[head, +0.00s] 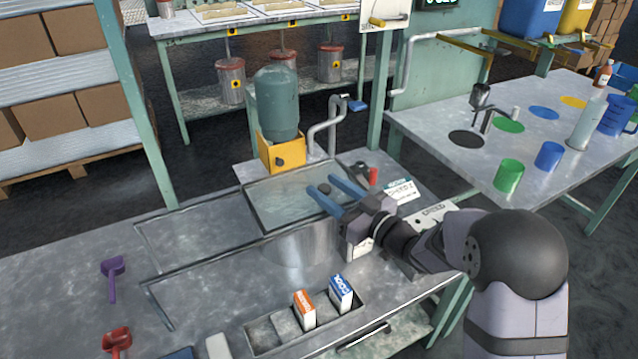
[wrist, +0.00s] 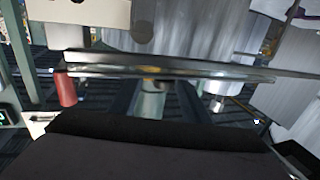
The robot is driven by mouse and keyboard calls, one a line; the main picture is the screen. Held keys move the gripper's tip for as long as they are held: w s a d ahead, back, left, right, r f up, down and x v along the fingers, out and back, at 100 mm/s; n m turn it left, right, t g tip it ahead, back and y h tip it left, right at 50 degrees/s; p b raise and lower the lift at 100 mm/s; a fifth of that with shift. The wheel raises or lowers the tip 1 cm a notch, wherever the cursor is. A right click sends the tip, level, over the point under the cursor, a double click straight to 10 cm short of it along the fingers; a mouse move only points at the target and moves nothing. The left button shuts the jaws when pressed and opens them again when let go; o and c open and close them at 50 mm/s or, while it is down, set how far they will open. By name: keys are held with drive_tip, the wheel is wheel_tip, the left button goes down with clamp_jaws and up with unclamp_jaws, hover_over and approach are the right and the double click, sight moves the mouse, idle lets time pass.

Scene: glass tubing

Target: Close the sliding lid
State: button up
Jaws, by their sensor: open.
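The sliding lid (head: 283,203) is a glassy grey panel with a thin dark frame, at the back right of the metal bench in the head view. A small dark knob (head: 324,189) stands on it. My gripper (head: 325,183) is open, with its two blue fingers over the lid. In the head view the knob shows between the fingertips; I cannot tell whether they touch it. In the wrist view a metal edge (wrist: 160,66) crosses in front of the fingers, and no knob can be made out. A shiny round metal surface (head: 300,248) shows just in front of the lid.
Thin rails (head: 170,293) run along the bench to the left of the lid. A yellow block with a green cylinder (head: 277,105) stands behind it. An orange carton (head: 304,310) and a blue carton (head: 341,293) stand in front. A purple scoop (head: 112,275) lies left.

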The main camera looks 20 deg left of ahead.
drive_tip(key=shift+v, duration=1.4)
drive_tip(key=r, duration=0.1)
drive_tip(key=r+p, duration=0.1)
drive_tip(key=r, duration=0.2)
drive_tip(key=shift+w, duration=0.3)
drive_tip(key=w+d+r+m+t+h+p, duration=0.2)
drive_tip(key=w+d+r+t+h+p, duration=0.1)
drive_tip(key=d+r+p, duration=0.1)
drive_tip(key=s+d+f+m+g+h+p, duration=0.1)
drive_tip(key=s+d+f+m+h+p, duration=0.15)
drive_tip(key=d+h, duration=0.45)
drive_tip(key=s+d+f+m+g+h+p, duration=0.15)
drive_tip(key=d+m+h+p, duration=0.25)
drive_tip(key=d, duration=0.8)
drive_tip(key=s+d+m+g+p, duration=0.1)
drive_tip(key=s+d+g+p, duration=0.1)
drive_tip(key=s, duration=0.6)
drive_tip(key=s+d+m+g+h+p, duration=0.1)
drive_tip(key=s+g, duration=0.3)
drive_tip(key=s, duration=0.5)
drive_tip(key=s+d+m+g+p, duration=0.1)
drive_tip(key=s+d+g+p, duration=0.2)
drive_tip(key=s, duration=0.6)
drive_tip(key=shift+d+h+p, duration=0.3)
drive_tip(key=shift+d+p, duration=0.1)
drive_tip(key=shift+p, duration=0.15)
